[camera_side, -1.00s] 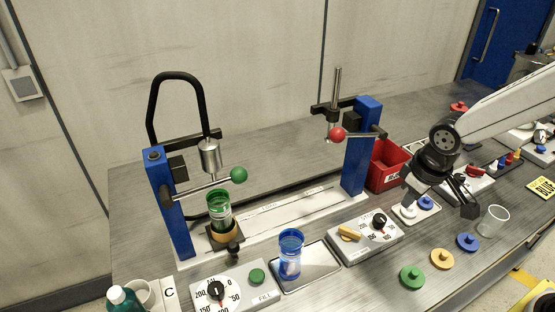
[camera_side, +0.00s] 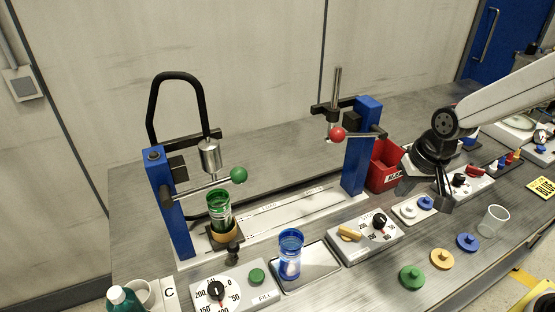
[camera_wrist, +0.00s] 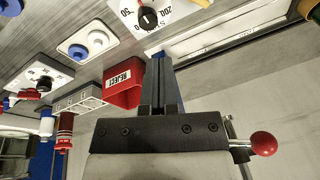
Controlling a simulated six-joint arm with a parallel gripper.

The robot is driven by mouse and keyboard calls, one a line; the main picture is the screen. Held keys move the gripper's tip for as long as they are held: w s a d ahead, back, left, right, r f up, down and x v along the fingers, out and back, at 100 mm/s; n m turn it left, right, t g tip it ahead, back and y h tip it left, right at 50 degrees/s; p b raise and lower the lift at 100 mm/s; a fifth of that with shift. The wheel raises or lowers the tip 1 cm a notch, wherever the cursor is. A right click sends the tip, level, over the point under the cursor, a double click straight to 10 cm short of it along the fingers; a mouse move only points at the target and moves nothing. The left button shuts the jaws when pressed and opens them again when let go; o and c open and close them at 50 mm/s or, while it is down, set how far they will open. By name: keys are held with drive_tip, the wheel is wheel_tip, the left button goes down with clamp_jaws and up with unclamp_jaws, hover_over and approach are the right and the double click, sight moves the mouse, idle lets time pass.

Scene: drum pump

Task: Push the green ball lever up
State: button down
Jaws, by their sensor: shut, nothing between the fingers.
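The green ball lever (camera_side: 238,175) is at the left blue post (camera_side: 172,203). Its rod runs from the post rightward, rising slightly to the ball. A clear cup with green content (camera_side: 219,207) stands below the metal nozzle (camera_side: 209,155), near the rod. My gripper (camera_side: 445,206) is at the right side of the bench, far from the green ball, pointing down above the small tray of caps. It is shut and empty; its closed fingers (camera_wrist: 158,85) show in the wrist view. The green ball is outside the wrist view.
A second blue post (camera_side: 361,148) with a red ball lever (camera_side: 338,135) stands between my gripper and the green lever. A red reject bin (camera_side: 386,166), dial boxes (camera_side: 365,236) and a blue-filled cup (camera_side: 290,253) are nearby. The bench behind the rail is clear.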

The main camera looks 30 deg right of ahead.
drive_tip(key=w+a+r+m+y, duration=0.2)
drive_tip(key=w+a+r+m, duration=0.2)
drive_tip(key=w+a, duration=0.3)
drive_tip(key=w+a+r+m+y, duration=0.3)
drive_tip(key=w+a+r+m, duration=0.2)
drive_tip(key=w+a, duration=0.3)
drive_tip(key=a, duration=0.4)
drive_tip(key=shift+m+g+y, duration=0.3)
drive_tip(key=shift+g, duration=0.1)
drive_tip(key=shift+a+f, duration=0.1)
drive_tip(key=shift+f, duration=0.05)
drive_tip(key=a+f, duration=0.5)
drive_tip(key=a, duration=0.2)
drive_tip(key=shift+s+a+f, duration=0.15)
drive_tip(key=shift+s+a, duration=0.05)
drive_tip(key=shift+a, duration=0.05)
drive_tip(key=shift+a+r, duration=0.15)
drive_tip(key=shift+r, duration=0.85)
drive_tip(key=shift+a+r, duration=0.15)
drive_tip(key=shift+r, duration=0.9)
